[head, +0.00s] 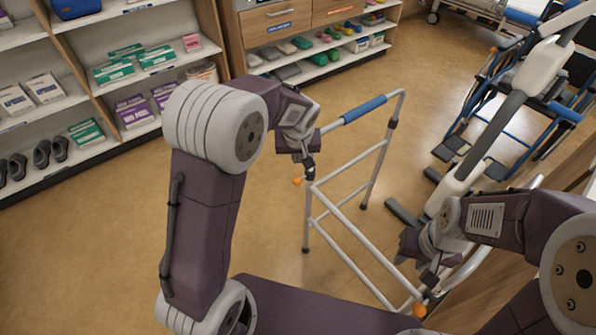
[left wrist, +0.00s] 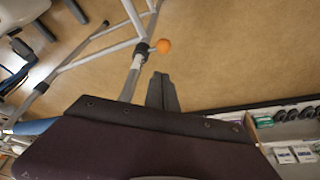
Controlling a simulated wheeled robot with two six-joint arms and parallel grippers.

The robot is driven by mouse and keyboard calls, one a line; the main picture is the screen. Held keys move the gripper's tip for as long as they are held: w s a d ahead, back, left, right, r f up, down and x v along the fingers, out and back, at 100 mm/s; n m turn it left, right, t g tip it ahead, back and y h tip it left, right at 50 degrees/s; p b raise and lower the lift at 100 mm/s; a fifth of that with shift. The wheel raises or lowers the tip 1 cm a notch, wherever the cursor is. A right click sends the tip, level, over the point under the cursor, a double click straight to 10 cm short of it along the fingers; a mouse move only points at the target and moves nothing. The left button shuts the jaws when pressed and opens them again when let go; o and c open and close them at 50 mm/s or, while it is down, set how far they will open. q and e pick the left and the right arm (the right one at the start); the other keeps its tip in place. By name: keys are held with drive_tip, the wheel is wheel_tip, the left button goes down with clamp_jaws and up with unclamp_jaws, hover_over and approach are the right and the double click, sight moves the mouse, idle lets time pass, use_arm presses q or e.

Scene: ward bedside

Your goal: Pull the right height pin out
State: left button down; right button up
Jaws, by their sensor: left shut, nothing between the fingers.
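The grey walking frame stands on the floor, with a blue grip (head: 364,109) on its top rail. One orange round pin knob (head: 296,181) is on its left leg; an orange knob also shows in the left wrist view (left wrist: 163,46). Another orange pin knob (head: 419,310) is at the lower right of the frame. My left gripper (head: 310,174) is shut and empty, close to the left knob; its fingers also show in the left wrist view (left wrist: 162,92), just short of the knob. My right gripper (head: 430,281) is just above the right knob; its finger gap is not clear.
Shelves with boxes (head: 113,72) line the left and back. A wheelchair (head: 520,100) and a pale lift-like stand (head: 500,130) are at the right. The brown floor (head: 230,215) left of the walking frame is clear.

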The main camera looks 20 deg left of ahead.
sight(299, 180)
use_arm(q)
drive_tip(key=shift+w+f, duration=0.1)
drive_tip(key=shift+f, duration=0.35)
use_arm(e)
drive_tip(key=shift+w+f, duration=0.15)
drive_tip(key=shift+f, duration=0.15)
